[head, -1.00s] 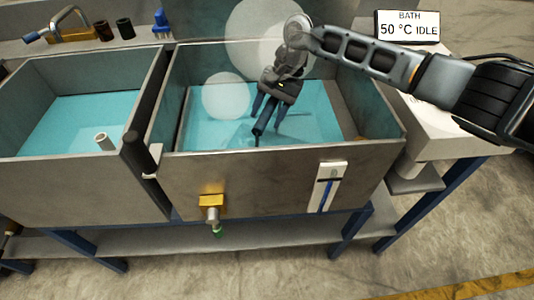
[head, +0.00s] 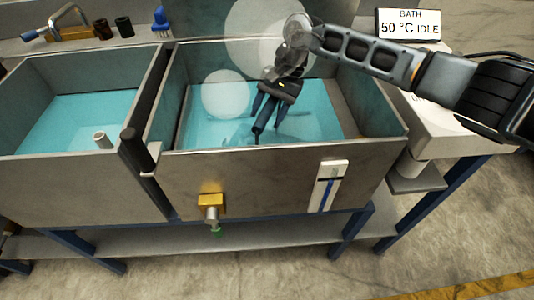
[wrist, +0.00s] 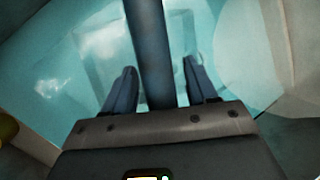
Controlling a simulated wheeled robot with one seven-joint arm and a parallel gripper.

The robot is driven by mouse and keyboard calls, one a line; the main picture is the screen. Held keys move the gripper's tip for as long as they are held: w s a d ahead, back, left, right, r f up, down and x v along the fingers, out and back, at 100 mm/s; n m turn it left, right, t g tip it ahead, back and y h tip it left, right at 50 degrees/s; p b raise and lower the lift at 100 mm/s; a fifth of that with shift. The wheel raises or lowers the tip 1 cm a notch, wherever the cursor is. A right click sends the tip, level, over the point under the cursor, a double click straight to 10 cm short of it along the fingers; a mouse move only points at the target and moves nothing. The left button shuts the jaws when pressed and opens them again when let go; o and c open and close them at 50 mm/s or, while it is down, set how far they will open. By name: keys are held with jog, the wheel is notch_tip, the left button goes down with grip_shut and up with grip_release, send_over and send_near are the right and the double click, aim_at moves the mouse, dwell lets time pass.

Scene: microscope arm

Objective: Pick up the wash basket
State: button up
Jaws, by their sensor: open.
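My gripper (head: 268,116) hangs over the right-hand tank, fingers pointing down and apart. A dark blue-grey bar (head: 260,130) shows between the fingers, with its near end toward the tank's front wall. In the wrist view the bar (wrist: 150,40) runs between the two open fingers of my gripper (wrist: 161,67), with a gap on each side. The bar looks like the basket's handle. A faint box-like outline (wrist: 108,65) shows under the water; the basket's body is blurred, and I cannot tell its full shape.
The right tank's front wall (head: 270,180) carries a yellow valve (head: 211,201) and a level gauge (head: 326,186). A second tank (head: 70,185) with a grey pipe stub (head: 103,140) adjoins at left. Pale steam-like discs hang over the water. A "BATH 50 °C IDLE" sign (head: 408,25) stands at right.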

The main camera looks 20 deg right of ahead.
jog(key=shift+c, duration=0.2)
grip_shut()
dwell(1.1)
